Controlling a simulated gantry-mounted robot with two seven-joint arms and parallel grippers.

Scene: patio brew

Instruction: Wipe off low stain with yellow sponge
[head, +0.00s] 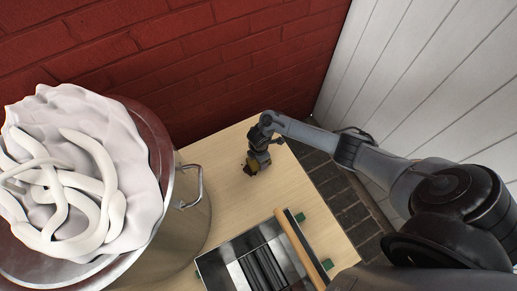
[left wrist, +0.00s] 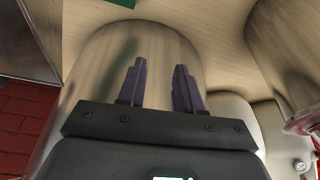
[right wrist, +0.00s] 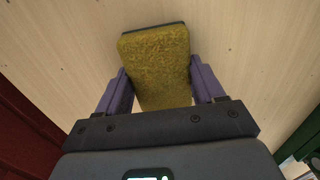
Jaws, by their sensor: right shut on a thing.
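The yellow sponge (right wrist: 158,65) is between the fingers of my right gripper (right wrist: 160,88), which is shut on it. It has a dark edge at its far end. In the head view my right gripper (head: 257,158) is low at the far part of the wooden table, by the brick wall, with a small bit of the sponge (head: 250,170) showing under it. Whether the sponge touches the surface is hard to tell. No stain can be made out clearly. My left gripper (left wrist: 160,85) is open and empty, in front of a shiny metal cylinder; it does not show in the head view.
A big metal pot (head: 190,218) with a side handle and a white lumpy mass (head: 85,170) on top stands at the left. A metal tray-like box (head: 228,258) with a wooden bar is at the table's front. The table (head: 222,165) is bare between them and my right gripper.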

